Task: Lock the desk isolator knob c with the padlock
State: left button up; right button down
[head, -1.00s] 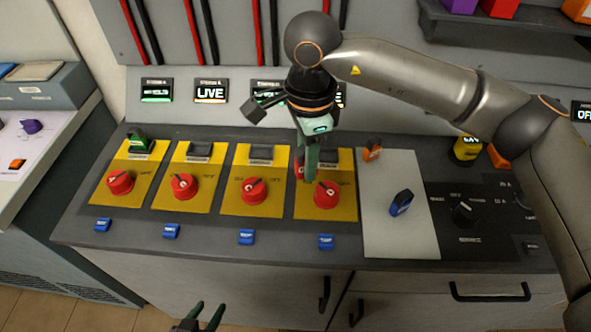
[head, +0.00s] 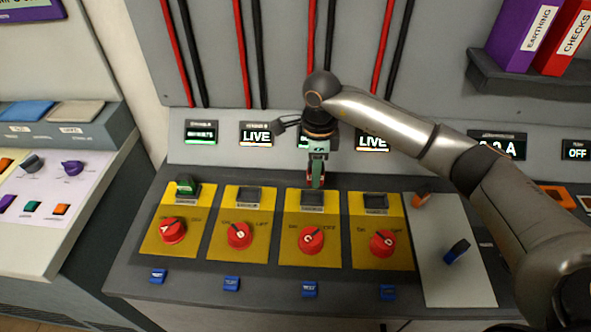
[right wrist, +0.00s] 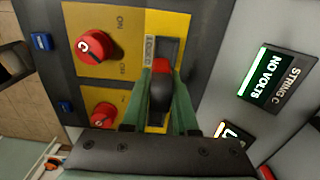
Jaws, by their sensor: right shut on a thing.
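The red isolator knob c (head: 311,240) sits on the third yellow plate (head: 298,260) from the left. It shows its letter C in the right wrist view (right wrist: 92,46). My right gripper (head: 316,178) points down at the grey slotted block (head: 301,201) at the top of that plate, behind the knob. It is shut on the padlock, whose red part (right wrist: 161,66) and dark part (right wrist: 160,95) show between the green fingers. I cannot tell whether the padlock touches the block. My left gripper is out of view.
Similar red knobs stand left (head: 239,235) and right (head: 382,243). A green piece (head: 186,185) sits at the first plate's block. Blue tags (head: 309,289) line the desk front. The string C display (right wrist: 275,80) reads NO VOLTS. A white panel (head: 450,270) lies right.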

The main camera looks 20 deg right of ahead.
jog(key=shift+w+f, duration=0.35)
jog(key=shift+w, duration=0.2)
pick_arm(q)
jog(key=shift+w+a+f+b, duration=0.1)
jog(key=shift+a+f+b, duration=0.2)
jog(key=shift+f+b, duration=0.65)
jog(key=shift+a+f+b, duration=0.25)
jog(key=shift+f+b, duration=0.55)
jog(key=shift+b, duration=0.1)
pick_arm(e)
jog(key=shift+f, duration=2.85)
pick_arm(q)
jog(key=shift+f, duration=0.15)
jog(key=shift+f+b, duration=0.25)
jog(key=shift+b, duration=0.15)
pick_arm(e)
jog(key=shift+f, duration=0.25)
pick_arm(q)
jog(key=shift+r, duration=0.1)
pick_arm(e)
jog(key=shift+r, duration=0.1)
pick_arm(q)
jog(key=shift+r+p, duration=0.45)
jog(key=shift+p, duration=0.05)
pick_arm(e)
jog(key=shift+r, duration=0.75)
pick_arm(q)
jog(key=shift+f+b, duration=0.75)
pick_arm(e)
jog(key=shift+f, duration=0.85)
